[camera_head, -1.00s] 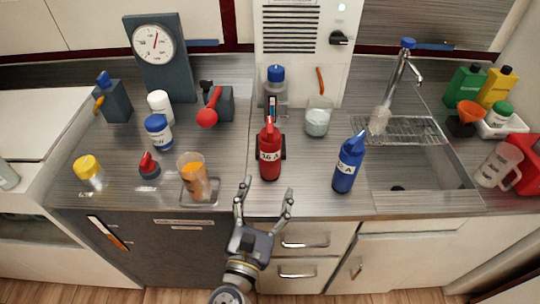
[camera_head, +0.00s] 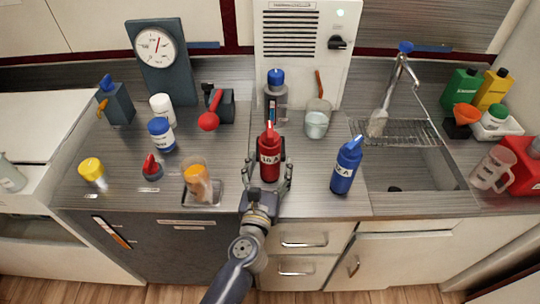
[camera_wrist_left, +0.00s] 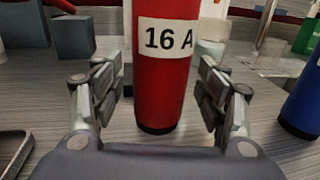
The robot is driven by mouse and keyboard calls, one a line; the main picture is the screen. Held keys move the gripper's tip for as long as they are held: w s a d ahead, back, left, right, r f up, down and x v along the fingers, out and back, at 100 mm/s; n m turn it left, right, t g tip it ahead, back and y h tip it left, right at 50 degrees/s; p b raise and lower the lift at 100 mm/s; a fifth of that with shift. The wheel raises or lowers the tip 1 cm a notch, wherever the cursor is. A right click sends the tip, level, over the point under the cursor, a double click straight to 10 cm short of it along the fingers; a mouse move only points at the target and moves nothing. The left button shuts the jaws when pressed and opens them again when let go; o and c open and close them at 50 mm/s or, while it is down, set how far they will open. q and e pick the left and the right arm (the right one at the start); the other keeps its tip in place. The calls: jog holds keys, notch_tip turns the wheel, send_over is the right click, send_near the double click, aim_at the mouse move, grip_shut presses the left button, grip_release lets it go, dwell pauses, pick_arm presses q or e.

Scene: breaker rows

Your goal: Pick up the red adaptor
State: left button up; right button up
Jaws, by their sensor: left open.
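The red adaptor (camera_head: 270,158), labelled "16 A", stands upright on the counter in front of the white panel. It also fills the middle of the left wrist view (camera_wrist_left: 165,75). My left gripper (camera_head: 268,184) is open, with one finger on each side of the red adaptor's lower body. In the left wrist view the fingers (camera_wrist_left: 165,100) show gaps on both sides of it. The blue adaptor (camera_head: 346,166) stands upright to the right, apart from the gripper. My right gripper is not in view.
A glass tumbler with orange contents (camera_head: 197,182) stands on a small tray to the left. A grey bottle with a blue cap (camera_head: 276,98) and a beaker (camera_head: 316,124) stand behind. The sink (camera_head: 415,178) lies to the right.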

aim_at(268, 162)
pick_arm(q)
jog(key=shift+w+d, duration=0.1)
jog(key=shift+w, duration=0.5)
jog(key=shift+s, duration=0.1)
jog(key=c, duration=1.5)
jog(key=shift+r+p, duration=0.6)
jog(key=shift+r, duration=0.25)
notch_tip(268, 162, up, 2)
jog(key=shift+r+p, duration=0.15)
jog(key=shift+p, duration=0.55)
jog(key=s+r+b, duration=0.1)
jog(key=s+b, duration=0.3)
jog(key=s, duration=1.2)
